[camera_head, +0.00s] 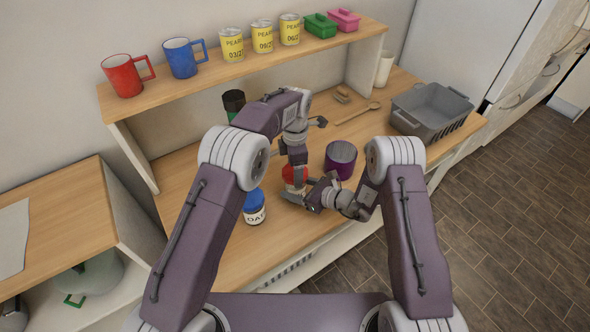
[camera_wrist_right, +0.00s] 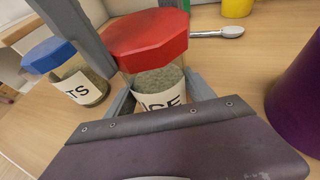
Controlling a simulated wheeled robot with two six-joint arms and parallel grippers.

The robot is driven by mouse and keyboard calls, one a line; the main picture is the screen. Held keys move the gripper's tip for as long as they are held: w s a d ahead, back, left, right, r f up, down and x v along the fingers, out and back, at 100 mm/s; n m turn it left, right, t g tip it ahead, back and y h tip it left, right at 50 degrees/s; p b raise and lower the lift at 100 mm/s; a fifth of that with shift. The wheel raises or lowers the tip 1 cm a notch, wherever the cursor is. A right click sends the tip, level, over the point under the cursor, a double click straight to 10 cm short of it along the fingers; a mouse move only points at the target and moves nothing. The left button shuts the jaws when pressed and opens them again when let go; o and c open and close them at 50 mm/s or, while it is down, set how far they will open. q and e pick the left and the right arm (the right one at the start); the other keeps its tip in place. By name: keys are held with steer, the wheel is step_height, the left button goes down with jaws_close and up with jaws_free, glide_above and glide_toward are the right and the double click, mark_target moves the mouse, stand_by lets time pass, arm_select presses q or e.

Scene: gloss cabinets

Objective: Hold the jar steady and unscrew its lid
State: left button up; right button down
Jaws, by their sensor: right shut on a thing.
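The jar (camera_wrist_right: 158,88) has a clear body with pale grains, a white label partly reading "ICE" and a red faceted lid (camera_wrist_right: 150,38). It stands upright on the wooden counter, and its red lid also shows in the head view (camera_head: 294,175). My right gripper (camera_wrist_right: 160,98) is shut on the jar's body below the lid, one finger on each side. My left gripper (camera_head: 297,165) comes down from above at the lid. In the right wrist view one grey finger lies along the lid's left side. The other finger is mostly hidden, so its grip is unclear.
A blue-lidded oats jar (camera_head: 254,207) stands left of the red-lidded jar. A purple pot (camera_head: 340,160) stands close on the right. A grey basket (camera_head: 432,112) and wooden spoon (camera_head: 358,114) lie farther back. The shelf above holds mugs (camera_head: 124,76), cans and small boxes.

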arm_select(q)
steer(key=shift+r, duration=0.85)
steer(key=shift+r, duration=2)
arm_select(e)
steer(key=shift+c, duration=1.4)
jaws_free()
steer(key=v, duration=1)
steer(key=shift+s+d, duration=0.15)
steer(key=shift+d, duration=0.15)
steer(key=shift+s+d+r, duration=0.3)
steer(key=shift+s+d, duration=0.15)
